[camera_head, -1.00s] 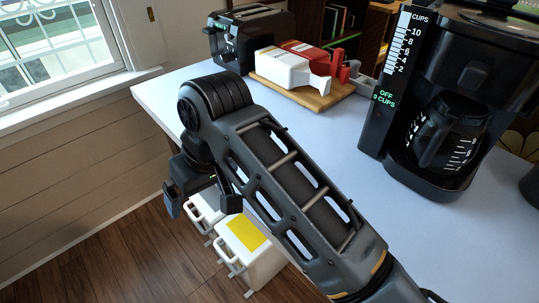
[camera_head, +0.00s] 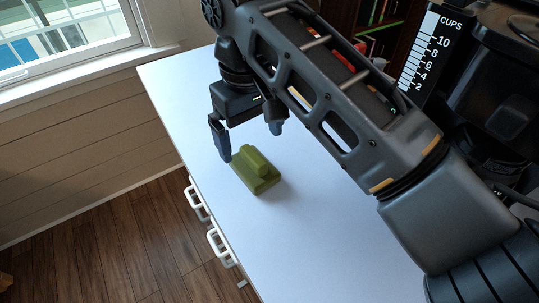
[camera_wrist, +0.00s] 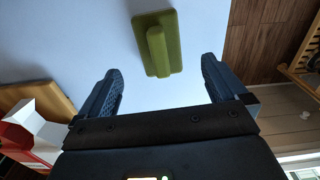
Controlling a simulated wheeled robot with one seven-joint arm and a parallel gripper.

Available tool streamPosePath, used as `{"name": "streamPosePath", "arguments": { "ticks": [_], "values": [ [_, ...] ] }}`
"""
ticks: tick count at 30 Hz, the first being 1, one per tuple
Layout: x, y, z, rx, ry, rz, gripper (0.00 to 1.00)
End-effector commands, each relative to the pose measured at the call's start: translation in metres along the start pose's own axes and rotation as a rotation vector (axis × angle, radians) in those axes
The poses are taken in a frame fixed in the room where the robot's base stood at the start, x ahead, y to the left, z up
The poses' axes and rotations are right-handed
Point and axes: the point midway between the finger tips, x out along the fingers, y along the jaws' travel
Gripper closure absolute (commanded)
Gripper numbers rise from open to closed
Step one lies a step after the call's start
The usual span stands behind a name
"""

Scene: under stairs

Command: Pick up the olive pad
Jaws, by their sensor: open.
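The olive pad (camera_head: 257,176) is a flat green block with a raised bar-shaped handle on top. It lies on the white tabletop near its left edge. In the wrist view the olive pad (camera_wrist: 171,44) lies ahead of my gripper, between the lines of the two fingers and beyond their tips. My gripper (camera_head: 250,142) is open and empty above the table, just behind the pad. In the wrist view both fingers of my gripper (camera_wrist: 160,72) are spread wide, with bare tabletop between them. One fingertip overlaps the pad's corner in the head view; I cannot tell whether they touch.
A black coffee maker (camera_head: 480,80) stands at the right of the white table (camera_head: 330,240). White handles (camera_head: 205,215) stick out below the table's left edge. In the wrist view a red and white object (camera_wrist: 30,135) lies by a wooden board (camera_wrist: 45,97). The tabletop around the pad is clear.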

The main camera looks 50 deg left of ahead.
Motion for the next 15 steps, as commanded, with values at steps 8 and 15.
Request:
{"name": "streamPosePath", "arguments": {
  "ticks": [8,15],
  "values": [
    [0.025,0.0,0.0,0.0,-0.002,0.001,0.01],
    [0.055,-0.001,0.0,0.001,-0.003,0.0,0.01]
  ]
}}
